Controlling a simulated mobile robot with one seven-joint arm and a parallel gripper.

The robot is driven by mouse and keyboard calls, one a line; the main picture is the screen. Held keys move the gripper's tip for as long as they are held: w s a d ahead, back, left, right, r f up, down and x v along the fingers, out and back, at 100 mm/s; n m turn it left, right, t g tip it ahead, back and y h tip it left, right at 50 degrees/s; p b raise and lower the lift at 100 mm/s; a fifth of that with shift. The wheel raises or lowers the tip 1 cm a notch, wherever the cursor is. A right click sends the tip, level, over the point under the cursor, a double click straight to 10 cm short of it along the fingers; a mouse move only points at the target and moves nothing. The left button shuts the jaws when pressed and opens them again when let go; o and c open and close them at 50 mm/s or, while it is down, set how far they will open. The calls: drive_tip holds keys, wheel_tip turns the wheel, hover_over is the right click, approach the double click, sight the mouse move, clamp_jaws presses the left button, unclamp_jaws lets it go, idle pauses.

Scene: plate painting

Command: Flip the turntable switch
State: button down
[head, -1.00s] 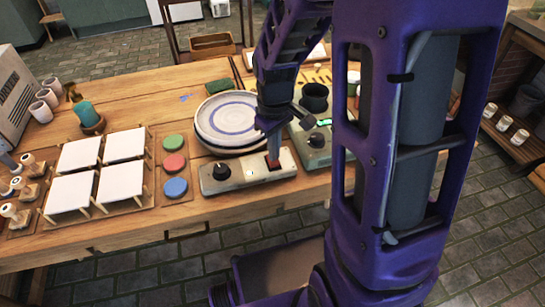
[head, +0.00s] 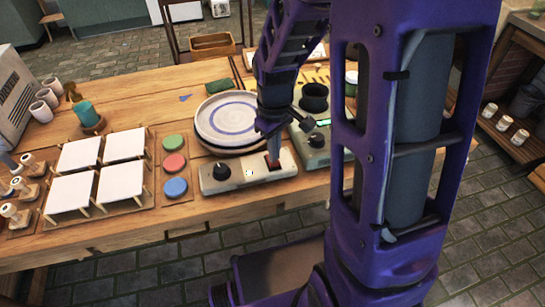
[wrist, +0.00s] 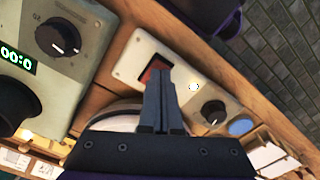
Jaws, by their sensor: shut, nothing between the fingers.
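The turntable control box (head: 225,183) is a pale flat box at the front table edge, with a black knob (head: 222,171) and a small white round spot (head: 250,173). Its red rocker switch (head: 273,163) is at the box's right part, partly hidden by my gripper. My gripper (head: 273,155) is shut and empty, pointing down at the switch. In the wrist view the fingertips (wrist: 158,72) overlap the red switch (wrist: 149,67); I cannot tell whether they touch it. The turntable with a blue-ringed plate (head: 228,120) stands behind the box.
A grey-green device (head: 317,146) with a knob and display stands close to the right of the box. The floor in front is clear.

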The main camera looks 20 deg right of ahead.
drive_tip(key=shift+f, duration=0.6)
idle(0.3)
wheel_tip(320, 180, up, 7)
drive_tip(key=p, duration=0.6)
idle(0.6)
